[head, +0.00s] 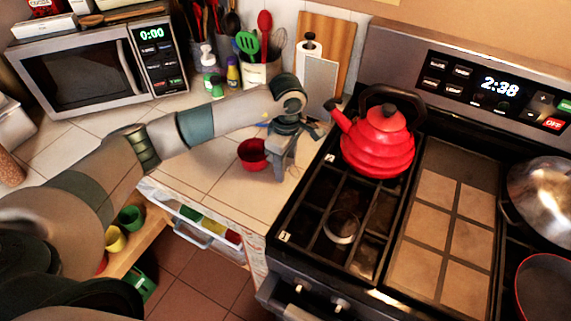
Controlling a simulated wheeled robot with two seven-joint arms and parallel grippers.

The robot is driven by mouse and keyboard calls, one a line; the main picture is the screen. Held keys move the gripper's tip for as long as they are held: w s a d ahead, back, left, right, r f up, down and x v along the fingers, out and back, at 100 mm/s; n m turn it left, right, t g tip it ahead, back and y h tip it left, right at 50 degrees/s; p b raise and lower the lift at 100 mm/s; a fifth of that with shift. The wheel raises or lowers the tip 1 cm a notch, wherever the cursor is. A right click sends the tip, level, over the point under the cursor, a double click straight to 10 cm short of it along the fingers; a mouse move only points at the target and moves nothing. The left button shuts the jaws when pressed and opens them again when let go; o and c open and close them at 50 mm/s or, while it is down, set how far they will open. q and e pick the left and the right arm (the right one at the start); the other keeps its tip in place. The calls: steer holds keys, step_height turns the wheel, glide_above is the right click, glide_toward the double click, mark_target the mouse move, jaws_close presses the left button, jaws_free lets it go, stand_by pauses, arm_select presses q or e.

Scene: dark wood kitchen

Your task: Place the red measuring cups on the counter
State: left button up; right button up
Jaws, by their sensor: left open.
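A red measuring cup (251,155) sits on the white tiled counter (212,168), left of the stove. My left gripper (282,166) points down at the cup's right side, with its jaws open. I cannot tell whether a finger touches the cup. An open drawer (190,237) below the counter edge holds green, yellow and red items; a red one (233,237) shows at its right end, partly hidden by the counter edge. My right gripper is not in view.
A red kettle (378,140) stands on the stove (340,225) to the right. A microwave (90,70), soap bottles and a utensil holder (261,72) line the back. Green and yellow cups (115,239) stand on a lower wooden shelf. Counter tiles left of the red cup are clear.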

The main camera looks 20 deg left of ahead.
arm_select(q)
steer(key=shift+r+b, duration=0.4)
steer(key=shift+r, duration=0.2)
step_height(320, 180, up, 9)
steer(key=b, duration=0.3)
steer(key=shift+d+r+b, duration=0.1)
steer(key=shift+d+b, duration=0.05)
steer(key=shift+b, duration=0.25)
steer(key=shift+r, duration=0.9)
steer(key=shift+s+f, duration=0.1)
